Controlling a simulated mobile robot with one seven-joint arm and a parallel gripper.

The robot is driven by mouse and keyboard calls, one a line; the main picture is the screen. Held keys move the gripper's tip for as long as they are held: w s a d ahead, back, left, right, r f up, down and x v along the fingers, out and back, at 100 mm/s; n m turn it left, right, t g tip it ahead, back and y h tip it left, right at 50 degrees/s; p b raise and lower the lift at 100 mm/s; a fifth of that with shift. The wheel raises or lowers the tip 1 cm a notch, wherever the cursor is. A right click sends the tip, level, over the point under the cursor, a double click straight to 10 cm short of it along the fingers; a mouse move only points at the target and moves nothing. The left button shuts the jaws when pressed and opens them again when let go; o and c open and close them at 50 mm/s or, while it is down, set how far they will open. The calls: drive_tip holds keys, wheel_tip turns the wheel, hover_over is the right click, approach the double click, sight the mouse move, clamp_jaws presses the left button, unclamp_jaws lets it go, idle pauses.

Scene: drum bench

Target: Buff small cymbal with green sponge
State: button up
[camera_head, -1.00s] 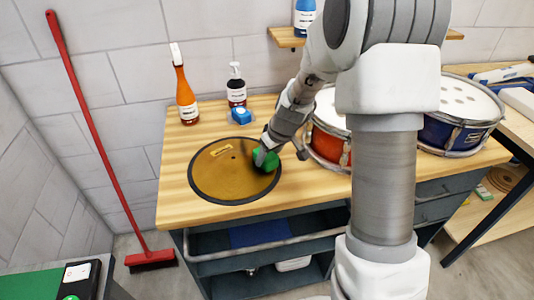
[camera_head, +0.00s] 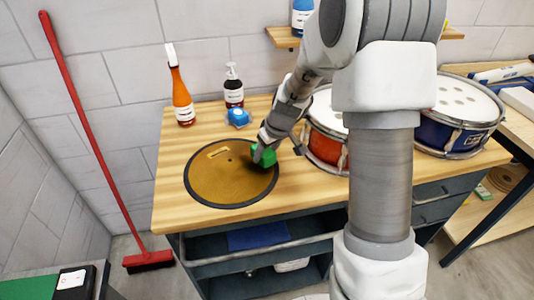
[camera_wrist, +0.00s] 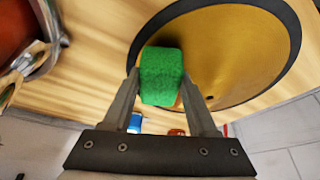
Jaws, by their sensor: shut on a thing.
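The small cymbal (camera_head: 228,183) lies flat on the wooden bench, a brass disc with a dark outer ring. It also fills the upper right of the wrist view (camera_wrist: 232,55). My gripper (camera_head: 262,150) is at the cymbal's right side, shut on the green sponge (camera_head: 264,155). In the wrist view the sponge (camera_wrist: 162,75) sits between the two fingers, over the cymbal's edge and dark ring. I cannot tell whether the sponge touches the cymbal. A tan strip (camera_head: 218,152) lies on the cymbal's far part.
Behind the cymbal stand an orange spray bottle (camera_head: 181,95), a dark pump bottle (camera_head: 234,90) and a blue item (camera_head: 238,118). A red drum (camera_head: 328,145) stands close right of my gripper, with a blue drum (camera_head: 460,120) beyond. Bench (camera_head: 165,205) left of the cymbal is clear.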

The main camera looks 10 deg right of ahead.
wheel_tip(320, 180, up, 3)
drive_tip(key=shift+s+f+p, duration=0.15)
drive_tip(key=shift+p, duration=0.2)
drive_tip(key=shift+r+p, duration=1.65)
drive_tip(key=shift+r, duration=0.85)
